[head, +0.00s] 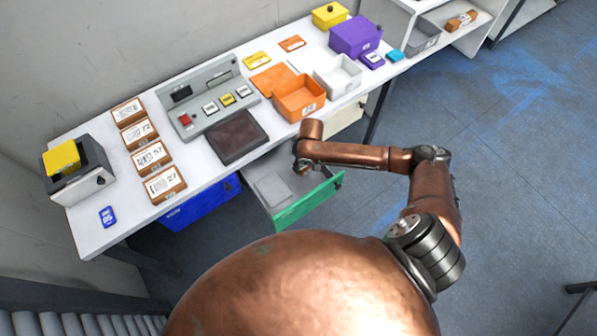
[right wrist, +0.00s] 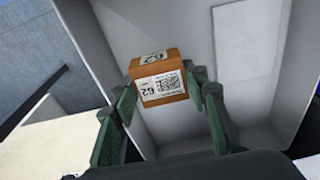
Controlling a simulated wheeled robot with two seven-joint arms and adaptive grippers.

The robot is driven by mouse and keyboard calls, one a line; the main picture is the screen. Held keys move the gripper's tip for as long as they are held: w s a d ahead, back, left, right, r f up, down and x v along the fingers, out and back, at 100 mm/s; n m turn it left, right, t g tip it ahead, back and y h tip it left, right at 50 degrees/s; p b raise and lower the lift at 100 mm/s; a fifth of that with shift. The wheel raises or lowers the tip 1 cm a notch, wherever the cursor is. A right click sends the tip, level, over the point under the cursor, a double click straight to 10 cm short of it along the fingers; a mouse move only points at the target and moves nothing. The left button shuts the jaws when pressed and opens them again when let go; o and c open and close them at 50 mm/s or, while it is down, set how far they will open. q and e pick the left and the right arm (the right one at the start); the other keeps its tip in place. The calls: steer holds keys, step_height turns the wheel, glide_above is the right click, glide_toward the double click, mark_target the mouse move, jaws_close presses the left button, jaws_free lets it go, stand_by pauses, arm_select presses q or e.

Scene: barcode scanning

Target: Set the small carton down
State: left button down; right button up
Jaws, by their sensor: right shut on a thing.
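The small carton (right wrist: 158,80) is a brown box with a white label carrying a barcode square and the number 62. In the right wrist view my right gripper (right wrist: 165,90) is shut on it, one green finger on each side. Behind it is the grey inside of the pulled-out drawer (right wrist: 260,70). In the head view the right gripper (head: 303,166) is over the far part of this green-fronted drawer (head: 308,204); the carton is hidden there by the arm. Whether the carton touches the drawer floor cannot be told. My left gripper is not in view.
A flat pale panel (head: 272,188) lies in the drawer. Above it the white table holds a dark pad (head: 237,137), an open orange bin (head: 299,98), a white bin (head: 338,77) and several labelled brown boxes (head: 166,185). A blue drawer (head: 203,203) is on the left.

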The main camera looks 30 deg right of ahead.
mark_target(306, 168)
step_height(306, 168, down, 6)
steer(key=shift+r+b, duration=0.1)
steer(key=shift+b, duration=0.5)
steer(key=shift+r, duration=0.1)
steer(key=o, duration=1.3)
steer(key=shift+c, duration=0.2)
steer(key=r+p, duration=0.1)
steer(key=r, duration=0.3)
steer(key=s+r+p, duration=0.1)
steer(key=r, duration=0.3)
steer(key=r+p, duration=0.1)
steer(key=r, duration=0.3)
steer(key=shift+s, duration=0.2)
